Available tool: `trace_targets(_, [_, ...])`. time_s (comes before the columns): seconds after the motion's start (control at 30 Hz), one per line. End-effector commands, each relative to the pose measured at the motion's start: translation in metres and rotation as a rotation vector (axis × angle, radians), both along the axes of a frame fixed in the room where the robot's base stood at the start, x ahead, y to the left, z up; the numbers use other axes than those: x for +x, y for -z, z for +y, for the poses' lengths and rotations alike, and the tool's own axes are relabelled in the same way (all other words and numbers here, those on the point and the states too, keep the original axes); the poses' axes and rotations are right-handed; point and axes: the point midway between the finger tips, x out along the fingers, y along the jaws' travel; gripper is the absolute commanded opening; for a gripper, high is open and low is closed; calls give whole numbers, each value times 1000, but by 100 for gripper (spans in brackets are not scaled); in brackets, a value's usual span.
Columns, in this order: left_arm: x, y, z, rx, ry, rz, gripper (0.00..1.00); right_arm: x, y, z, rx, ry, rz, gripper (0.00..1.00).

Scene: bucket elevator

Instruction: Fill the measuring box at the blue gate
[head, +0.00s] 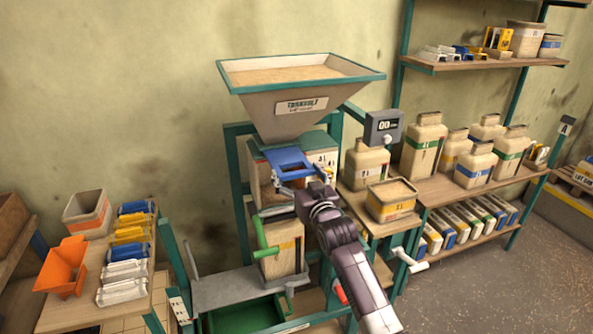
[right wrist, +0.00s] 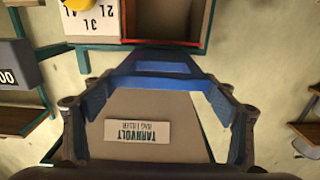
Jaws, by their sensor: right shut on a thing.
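The blue gate (head: 285,163) sits below the neck of the hopper (head: 285,109), which holds pale grain. My right gripper (head: 300,184) is at the gate's front end. In the right wrist view, which is upside down, the blue gate (right wrist: 163,82) lies between the fingers of my right gripper (right wrist: 160,98), which is shut on it. The measuring box (head: 320,160) is under the gate, with a white litre scale. Its red-edged rim and brown inside show in the wrist view (right wrist: 168,42). I cannot tell its grain level. My left gripper is out of view.
A grain-filled tub (head: 391,200) and a display (head: 383,128) stand right of the machine. An orange scoop (head: 62,267) sits on the left table. Shelves with jars are at right.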

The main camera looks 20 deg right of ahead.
Motion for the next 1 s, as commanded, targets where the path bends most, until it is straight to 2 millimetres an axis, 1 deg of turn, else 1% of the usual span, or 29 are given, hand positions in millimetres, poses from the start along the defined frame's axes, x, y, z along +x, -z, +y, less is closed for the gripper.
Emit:
trace_targets(0.03, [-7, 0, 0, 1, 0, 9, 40, 0, -5, 0, 0, 0, -11, 36])
trace_targets(0.1, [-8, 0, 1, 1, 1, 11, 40, 0, -6, 0, 0, 0, -12, 36])
trace_targets(0.13, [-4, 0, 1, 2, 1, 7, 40, 0, -6, 0, 0, 0, -12, 82])
trace_targets(0.17, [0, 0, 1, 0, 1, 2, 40, 0, -6, 0, 0, 0, -12, 85])
trace_targets(0.27, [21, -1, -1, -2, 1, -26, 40, 0, -6, 0, 0, 0, -12, 96])
trace_targets(0.33, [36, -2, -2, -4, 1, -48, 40, 0, -6, 0, 0, 0, -12, 97])
trace_targets(0.4, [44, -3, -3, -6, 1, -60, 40, 0, -6, 0, 0, 0, -12, 97])
trace_targets(0.43, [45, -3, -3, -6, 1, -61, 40, 0, -6, 0, 0, 0, -12, 97])
trace_targets(0.5, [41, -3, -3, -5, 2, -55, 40, 0, -6, 0, 0, 0, -12, 97])
trace_targets(0.57, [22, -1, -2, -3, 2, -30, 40, 0, -6, 0, 0, 0, -12, 97])
trace_targets(0.6, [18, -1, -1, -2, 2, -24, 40, -1, -6, 0, 1, 0, -12, 97])
trace_targets(0.67, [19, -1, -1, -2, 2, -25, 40, -3, -6, 0, 0, 0, -13, 97])
trace_targets(0.77, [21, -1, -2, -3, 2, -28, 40, -13, -5, -1, 0, 0, -13, 97])
trace_targets(0.87, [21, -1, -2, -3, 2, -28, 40, -27, -6, -1, 0, 0, -13, 97])
trace_targets(1.0, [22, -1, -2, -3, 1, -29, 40, -54, -5, -2, 0, 0, -12, 97])
